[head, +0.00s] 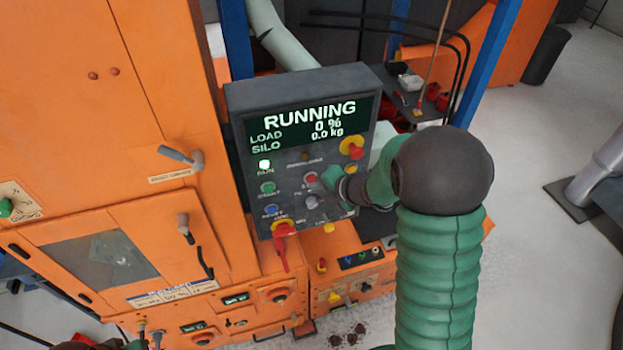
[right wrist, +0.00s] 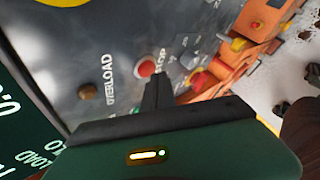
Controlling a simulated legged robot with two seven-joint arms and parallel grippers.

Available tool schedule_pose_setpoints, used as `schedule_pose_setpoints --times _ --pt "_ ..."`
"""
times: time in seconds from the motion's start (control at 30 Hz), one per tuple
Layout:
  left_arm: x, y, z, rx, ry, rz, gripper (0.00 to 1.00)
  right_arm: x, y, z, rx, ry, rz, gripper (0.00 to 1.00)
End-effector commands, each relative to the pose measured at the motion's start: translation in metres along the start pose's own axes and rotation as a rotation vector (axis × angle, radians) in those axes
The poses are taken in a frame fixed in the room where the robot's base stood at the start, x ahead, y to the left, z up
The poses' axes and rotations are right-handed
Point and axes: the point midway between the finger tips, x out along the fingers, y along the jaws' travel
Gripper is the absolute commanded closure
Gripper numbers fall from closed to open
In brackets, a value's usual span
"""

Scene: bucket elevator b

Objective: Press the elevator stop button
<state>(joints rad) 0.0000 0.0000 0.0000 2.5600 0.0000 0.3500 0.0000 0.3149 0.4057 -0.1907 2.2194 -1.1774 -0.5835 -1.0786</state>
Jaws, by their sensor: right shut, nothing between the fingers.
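The dark grey control panel (head: 300,150) stands in the middle of the head view. Its screen reads RUNNING, 0 % and 0.0 kg, and the RUN lamp (head: 265,164) glows. The red stop button (head: 311,177) is on the panel face; in the right wrist view the red button (right wrist: 146,67) shows beside the lettering "OP". My right gripper (right wrist: 158,82) is shut and empty, its fingertips right by this button. I cannot tell whether they touch. In the head view my right gripper (head: 325,184) is partly hidden by its own wrist. My left gripper is not clearly visible.
A yellow-and-red knob (head: 352,147) is on the panel's right side and a red key-like handle (head: 281,238) hangs below. Orange cabinets (head: 90,130) with levers stand at left. A lower orange box with controls (head: 350,275) is under the panel. Open floor lies at right.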

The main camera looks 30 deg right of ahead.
Motion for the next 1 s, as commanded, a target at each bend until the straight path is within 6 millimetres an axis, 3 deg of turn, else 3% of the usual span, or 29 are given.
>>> schedule_pose_setpoints --times 1.0 --pt "-0.003 0.0 -0.0007 0.0 0.0 0.0 0.64 0.0064 0.0059 0.0049 0.0 0.0 0.0 1.0"
